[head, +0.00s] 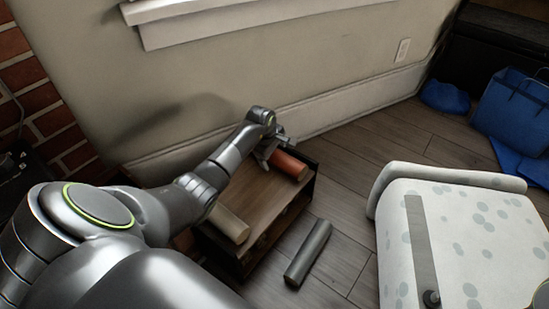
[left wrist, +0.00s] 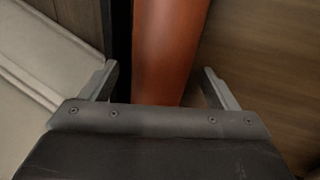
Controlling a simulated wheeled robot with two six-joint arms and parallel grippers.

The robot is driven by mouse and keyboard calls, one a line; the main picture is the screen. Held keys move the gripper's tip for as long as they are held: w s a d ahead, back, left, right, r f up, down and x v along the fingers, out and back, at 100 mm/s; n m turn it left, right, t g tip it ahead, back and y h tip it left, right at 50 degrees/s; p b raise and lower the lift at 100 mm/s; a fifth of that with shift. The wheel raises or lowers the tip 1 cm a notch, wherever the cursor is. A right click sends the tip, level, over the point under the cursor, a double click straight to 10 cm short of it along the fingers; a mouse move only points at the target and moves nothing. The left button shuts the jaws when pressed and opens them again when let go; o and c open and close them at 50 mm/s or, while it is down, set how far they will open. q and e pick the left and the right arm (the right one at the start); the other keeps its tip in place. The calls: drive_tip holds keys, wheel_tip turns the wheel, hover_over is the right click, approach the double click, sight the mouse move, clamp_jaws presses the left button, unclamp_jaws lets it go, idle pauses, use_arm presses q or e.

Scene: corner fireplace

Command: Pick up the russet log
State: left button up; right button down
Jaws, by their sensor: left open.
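The russet log (head: 289,165) lies on top of a small wooden box-like stand (head: 262,196), near its back right edge by the wall. In the left wrist view the russet log (left wrist: 168,50) runs lengthwise between the two fingers. My left gripper (head: 272,154) is at the log's left end, and its fingers (left wrist: 160,85) stand apart on either side of the log, with a gap on each side. The jaws partly hide the log's left end in the head view. My right gripper is not in view.
A pale log (head: 230,224) lies on the stand's front left part. A grey log (head: 308,253) lies on the floor right of the stand. A white spotted armchair (head: 460,235) stands at right. Blue bags (head: 512,108) sit at the back right. The wall is close behind the stand.

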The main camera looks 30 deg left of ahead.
use_arm(q)
drive_tip(key=c, duration=1.5)
drive_tip(key=shift+c, duration=0.2)
drive_tip(key=shift+r, duration=0.2)
